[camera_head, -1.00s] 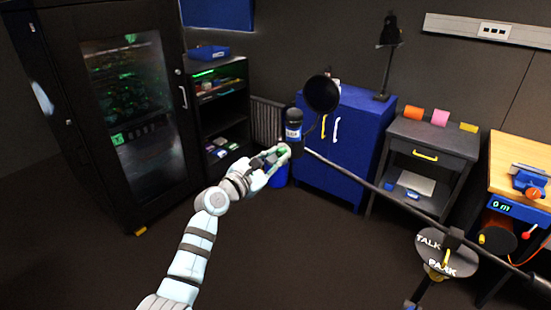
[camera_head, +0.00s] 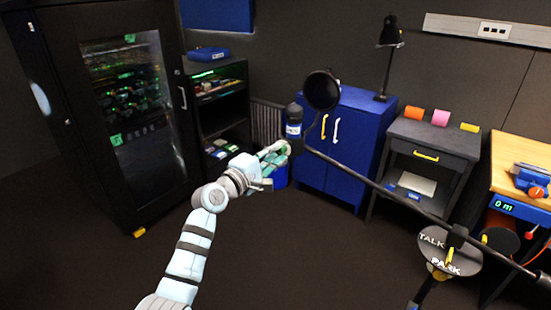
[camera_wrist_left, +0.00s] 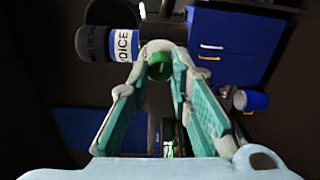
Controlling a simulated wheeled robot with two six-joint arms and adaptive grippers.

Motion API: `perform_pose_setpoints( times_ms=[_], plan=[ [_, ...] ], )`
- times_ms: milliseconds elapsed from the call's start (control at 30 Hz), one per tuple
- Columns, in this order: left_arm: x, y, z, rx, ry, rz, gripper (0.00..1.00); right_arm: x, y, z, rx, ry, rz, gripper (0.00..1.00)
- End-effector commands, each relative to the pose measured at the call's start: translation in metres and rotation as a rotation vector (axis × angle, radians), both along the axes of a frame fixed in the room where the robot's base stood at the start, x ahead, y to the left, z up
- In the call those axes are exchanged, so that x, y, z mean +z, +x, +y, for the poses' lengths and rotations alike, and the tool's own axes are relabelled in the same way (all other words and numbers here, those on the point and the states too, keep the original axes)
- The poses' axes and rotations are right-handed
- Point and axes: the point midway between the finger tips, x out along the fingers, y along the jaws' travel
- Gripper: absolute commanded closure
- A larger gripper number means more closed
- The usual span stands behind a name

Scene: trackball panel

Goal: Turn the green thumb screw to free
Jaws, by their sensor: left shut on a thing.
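The green thumb screw (camera_wrist_left: 160,68) shows in the left wrist view between my fingertips, just under the microphone (camera_wrist_left: 108,44) with its "VOICE" band. My left gripper (camera_wrist_left: 161,62) is shut on the screw. In the head view my left gripper (camera_head: 279,150) reaches the lower end of the black microphone (camera_head: 294,122) at the end of the boom arm (camera_head: 380,190). Its fingers largely hide the screw there. I cannot read the screw's turn angle. My right gripper is not in view.
A round pop filter (camera_head: 321,90) stands beside the microphone. A disc marked TALK and PARK (camera_head: 450,256) is at lower right. A blue cabinet (camera_head: 345,150), dark shelf (camera_head: 222,125) and grey side table (camera_head: 425,165) stand behind. The floor around my arm looks clear.

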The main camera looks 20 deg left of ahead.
Motion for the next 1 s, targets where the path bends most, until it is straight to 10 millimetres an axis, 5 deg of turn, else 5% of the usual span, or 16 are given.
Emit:
perform_pose_setpoints(
  times_ms=[1000],
  plan=[
    [0.0,0.0,-0.001,0.002,0.894,-0.359,1.0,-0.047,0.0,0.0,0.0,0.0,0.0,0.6]
  ],
)
